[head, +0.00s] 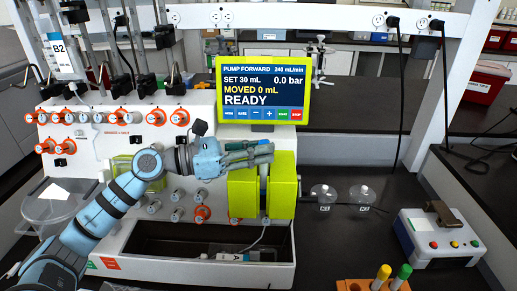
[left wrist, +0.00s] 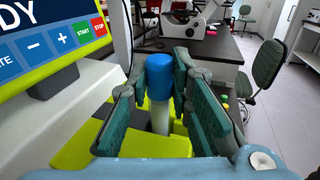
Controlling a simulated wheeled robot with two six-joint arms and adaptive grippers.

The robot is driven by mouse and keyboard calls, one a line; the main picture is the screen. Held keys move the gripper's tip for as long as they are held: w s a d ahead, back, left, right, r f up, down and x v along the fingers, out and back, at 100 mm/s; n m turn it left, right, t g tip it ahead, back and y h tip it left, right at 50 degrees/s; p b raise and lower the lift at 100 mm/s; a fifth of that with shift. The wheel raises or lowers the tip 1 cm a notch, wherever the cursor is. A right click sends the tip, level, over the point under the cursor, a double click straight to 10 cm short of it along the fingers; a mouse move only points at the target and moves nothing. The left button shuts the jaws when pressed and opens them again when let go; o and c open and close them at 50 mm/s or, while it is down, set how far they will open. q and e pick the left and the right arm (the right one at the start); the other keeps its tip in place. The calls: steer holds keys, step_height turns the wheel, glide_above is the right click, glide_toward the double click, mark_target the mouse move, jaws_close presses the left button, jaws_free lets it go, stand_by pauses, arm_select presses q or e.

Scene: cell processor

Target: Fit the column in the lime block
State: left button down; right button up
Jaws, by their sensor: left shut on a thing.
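The lime block (head: 243,195) sits on the front of the white machine, below the screen. It also shows in the left wrist view (left wrist: 150,146). The column (head: 264,184) is a pale upright tube with a blue cap (left wrist: 160,68). It stands at the gap between the two halves of the lime block; how deep it sits is hard to tell. My left gripper (head: 262,153) is shut on the column near its top, fingers on either side in the left wrist view. The column's lower end is hidden. My right gripper is not in view.
The pump screen (head: 262,92) reads READY just above my left gripper. Knobs and orange-ringed ports line the machine's front. Two clear round vessels (head: 323,194) stand right of the block. A white button box (head: 437,238) and an orange rack (head: 372,286) are farther right.

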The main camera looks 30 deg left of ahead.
arm_select(q)
steer(key=shift+f+b, duration=1.15)
steer(key=shift+f, duration=0.4)
steer(key=shift+f+b, duration=0.3)
steer(key=shift+b, duration=0.05)
steer(key=c, duration=1.4)
jaws_free()
step_height(320, 180, up, 10)
steer(key=shift+r, duration=0.1)
